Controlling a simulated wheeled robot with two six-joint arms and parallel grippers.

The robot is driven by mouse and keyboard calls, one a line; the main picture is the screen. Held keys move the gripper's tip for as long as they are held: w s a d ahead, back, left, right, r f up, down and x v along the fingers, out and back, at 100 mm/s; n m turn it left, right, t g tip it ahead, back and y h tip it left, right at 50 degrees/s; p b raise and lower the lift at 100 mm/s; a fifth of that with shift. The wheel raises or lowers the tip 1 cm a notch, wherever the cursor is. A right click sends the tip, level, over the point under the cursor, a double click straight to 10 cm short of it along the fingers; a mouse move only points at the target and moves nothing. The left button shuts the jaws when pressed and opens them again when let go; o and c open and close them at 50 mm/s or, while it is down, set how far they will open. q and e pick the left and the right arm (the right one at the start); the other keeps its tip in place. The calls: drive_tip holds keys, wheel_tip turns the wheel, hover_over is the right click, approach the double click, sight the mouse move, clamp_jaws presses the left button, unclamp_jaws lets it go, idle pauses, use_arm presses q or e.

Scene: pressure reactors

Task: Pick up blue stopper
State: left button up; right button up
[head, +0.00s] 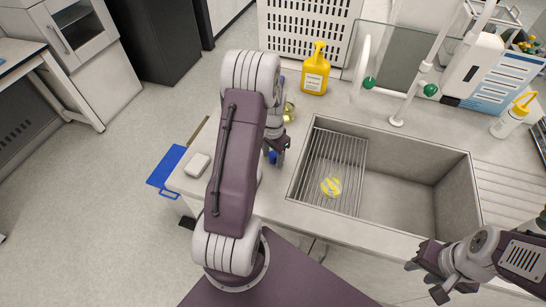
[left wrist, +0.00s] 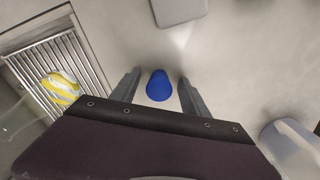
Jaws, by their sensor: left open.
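The blue stopper (left wrist: 159,86) stands on the pale counter in the left wrist view, between the two fingers of my left gripper (left wrist: 157,92). The fingers are open, with a gap on each side of the stopper. In the head view the stopper (head: 272,157) shows as a small blue spot beside my left gripper (head: 278,155), partly hidden by it. My right gripper (head: 428,275) is at the lower right of the head view, over the front edge of the counter. Its fingers look spread and nothing shows between them.
A yellow soap bottle (head: 315,72) stands behind.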

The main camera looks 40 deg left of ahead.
use_arm(q)
drive_tip(key=shift+d+r, duration=0.1)
clamp_jaws()
